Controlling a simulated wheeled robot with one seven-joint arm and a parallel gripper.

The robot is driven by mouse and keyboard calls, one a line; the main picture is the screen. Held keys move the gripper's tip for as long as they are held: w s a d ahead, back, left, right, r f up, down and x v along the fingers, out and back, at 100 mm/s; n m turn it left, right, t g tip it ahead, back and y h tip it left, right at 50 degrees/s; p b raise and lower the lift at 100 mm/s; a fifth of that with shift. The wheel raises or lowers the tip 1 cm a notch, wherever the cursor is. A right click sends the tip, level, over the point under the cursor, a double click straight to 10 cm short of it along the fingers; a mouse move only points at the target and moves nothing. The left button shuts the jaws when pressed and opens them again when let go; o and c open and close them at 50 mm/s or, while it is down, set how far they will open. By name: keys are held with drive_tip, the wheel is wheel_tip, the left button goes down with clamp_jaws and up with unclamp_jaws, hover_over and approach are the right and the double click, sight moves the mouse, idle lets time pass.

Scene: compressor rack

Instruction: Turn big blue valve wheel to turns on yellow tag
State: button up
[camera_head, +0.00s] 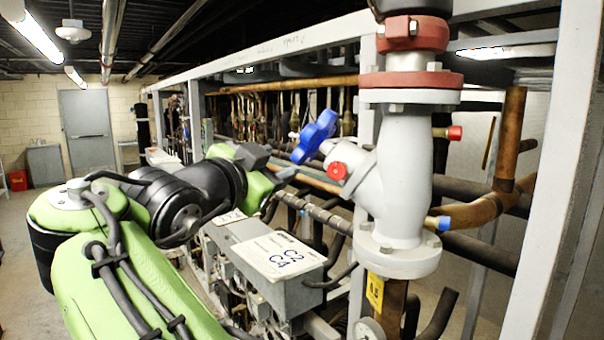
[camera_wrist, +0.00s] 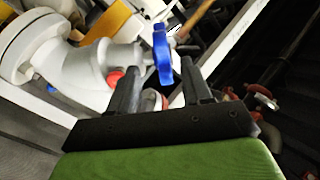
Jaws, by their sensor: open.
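The big blue valve wheel (camera_head: 314,137) sits on the angled stem of a grey valve body (camera_head: 402,180) in the head view. It also shows edge-on in the wrist view (camera_wrist: 162,54), just beyond the fingertips. My gripper (camera_head: 283,176) is to the lower left of the wheel, apart from it. In the wrist view my gripper (camera_wrist: 158,72) has its two dark fingers spread with nothing held between them. The yellow tag (camera_head: 375,290) hangs below the valve's lower flange; its marking is too small to read surely.
A red cap (camera_head: 338,171) sits on the valve just below the wheel. A grey box labelled C2 C4 (camera_head: 275,254) is under my forearm. A white frame post (camera_head: 362,230) stands behind the valve. Copper and dark pipes (camera_head: 490,205) run to the right. The aisle at left is open.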

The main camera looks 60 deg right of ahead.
sight(305, 152)
drive_tip(key=d, duration=0.6)
drive_tip(key=d+p, duration=0.1)
drive_tip(key=d, duration=0.5)
drive_tip(key=shift+w+r, duration=0.15)
drive_tip(key=shift+w, duration=0.05)
drive_tip(key=shift+a, duration=0.1)
clamp_jaws()
